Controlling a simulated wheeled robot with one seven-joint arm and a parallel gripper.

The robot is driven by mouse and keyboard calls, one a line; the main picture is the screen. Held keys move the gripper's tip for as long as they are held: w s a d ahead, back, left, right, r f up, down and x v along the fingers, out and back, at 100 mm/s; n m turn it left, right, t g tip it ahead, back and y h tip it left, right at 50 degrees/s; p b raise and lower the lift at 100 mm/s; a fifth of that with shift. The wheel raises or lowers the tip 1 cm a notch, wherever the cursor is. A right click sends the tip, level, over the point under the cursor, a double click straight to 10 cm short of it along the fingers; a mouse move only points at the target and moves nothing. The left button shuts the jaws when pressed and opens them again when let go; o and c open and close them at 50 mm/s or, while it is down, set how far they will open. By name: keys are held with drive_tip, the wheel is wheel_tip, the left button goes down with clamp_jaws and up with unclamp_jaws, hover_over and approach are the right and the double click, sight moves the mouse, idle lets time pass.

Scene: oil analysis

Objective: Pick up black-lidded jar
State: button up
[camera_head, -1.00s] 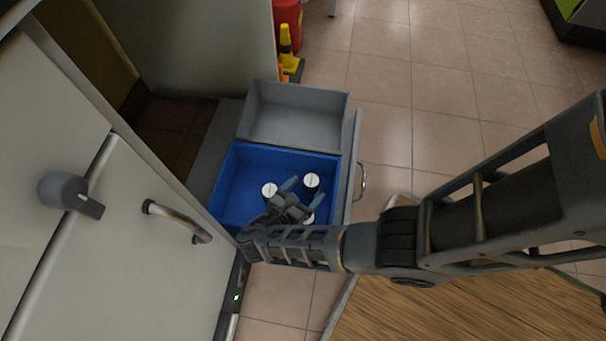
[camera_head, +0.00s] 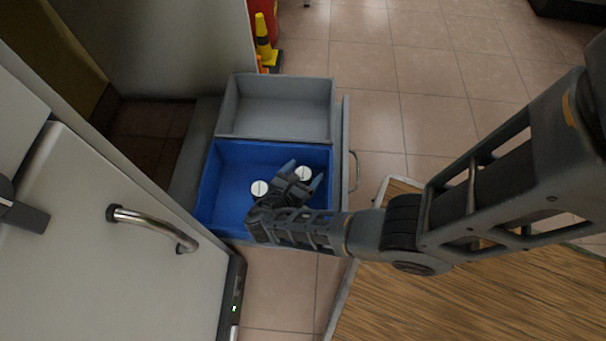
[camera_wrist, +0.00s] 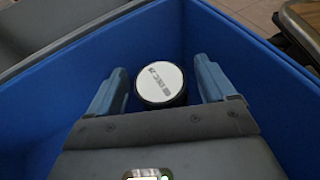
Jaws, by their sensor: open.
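In the wrist view a jar with a black-rimmed lid and a round white printed label (camera_wrist: 160,83) stands between my two fingers. My gripper (camera_wrist: 161,66) is open, with one blue-grey finger on each side of the jar and small gaps to it. In the head view my gripper reaches into a blue bin (camera_head: 222,192), and the same jar (camera_head: 303,174) appears between the fingertips. A second jar with a white top (camera_head: 260,188) stands to the left of my gripper in the bin. My gripper and wrist hide part of the bin floor.
An empty grey bin (camera_head: 280,136) sits behind the blue bin in the open drawer. A white cabinet front with a metal handle (camera_head: 150,226) is at the left. A wooden tabletop (camera_head: 470,305) lies at the lower right. A yellow cone (camera_head: 264,42) stands on the floor behind.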

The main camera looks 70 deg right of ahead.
drive_tip(key=shift+d+f, duration=0.1)
drive_tip(key=shift+d, duration=0.25)
drive_tip(key=shift+c, duration=0.2)
drive_tip(key=c, duration=1.1)
